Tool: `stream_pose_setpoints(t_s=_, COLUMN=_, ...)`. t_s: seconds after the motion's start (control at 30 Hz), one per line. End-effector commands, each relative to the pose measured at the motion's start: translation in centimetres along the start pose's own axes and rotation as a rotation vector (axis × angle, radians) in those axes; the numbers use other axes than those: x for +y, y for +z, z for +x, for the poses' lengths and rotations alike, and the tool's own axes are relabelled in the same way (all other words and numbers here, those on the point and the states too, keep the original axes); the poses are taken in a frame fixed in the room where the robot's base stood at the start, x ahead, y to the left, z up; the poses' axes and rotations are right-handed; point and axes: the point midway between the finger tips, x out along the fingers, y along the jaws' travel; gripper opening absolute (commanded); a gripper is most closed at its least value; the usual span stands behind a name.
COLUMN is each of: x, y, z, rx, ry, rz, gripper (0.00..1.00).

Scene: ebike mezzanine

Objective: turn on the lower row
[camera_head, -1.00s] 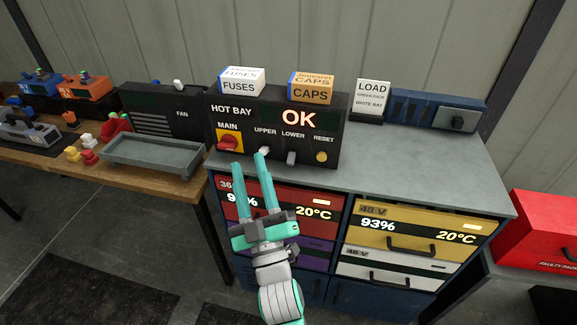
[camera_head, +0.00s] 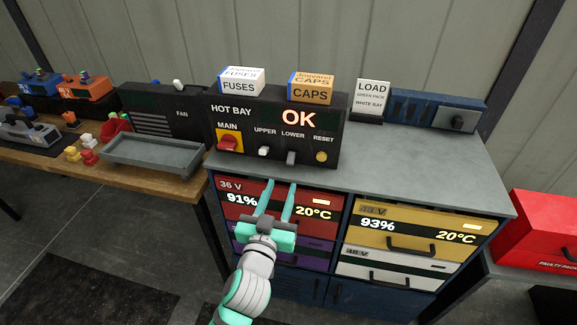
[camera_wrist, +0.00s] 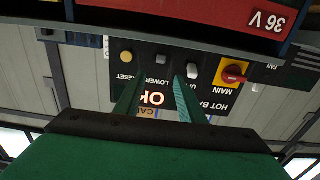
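The hot bay panel (camera_head: 222,110) stands on the cabinet and its display reads OK. The LOWER switch (camera_head: 291,157) is a grey lever that hangs down under its label; it also shows upside down in the wrist view (camera_wrist: 163,68). The UPPER switch (camera_head: 264,151), left of it, looks shorter and whiter. The red MAIN knob (camera_head: 228,144) sits on a yellow plate. My gripper (camera_head: 281,187) is open and empty, in front of the red drawer and below the switches, touching none of them. In the wrist view its fingers (camera_wrist: 157,92) reach toward the panel.
The yellow RESET button (camera_head: 321,157) is right of the LOWER switch. Fuses (camera_head: 238,87) and caps (camera_head: 311,95) boxes sit on the panel. Below are a red 36 V drawer (camera_head: 236,200) and a yellow drawer (camera_head: 375,210). The grey countertop (camera_head: 415,165) is clear to the right.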

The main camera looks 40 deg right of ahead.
Motion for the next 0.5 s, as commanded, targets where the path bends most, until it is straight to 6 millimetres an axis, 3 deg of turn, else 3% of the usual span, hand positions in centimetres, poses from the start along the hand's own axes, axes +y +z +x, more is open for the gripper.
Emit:
stream_pose_setpoints(t_s=0.17, x=-0.2, y=0.8, z=0.3, rx=-0.021, ry=0.0, rz=0.006, gripper=0.36)
stream_pose_setpoints(t_s=0.5, x=-0.1, y=0.8, z=3.9, rx=-0.02, ry=0.002, rz=0.006, gripper=0.36)
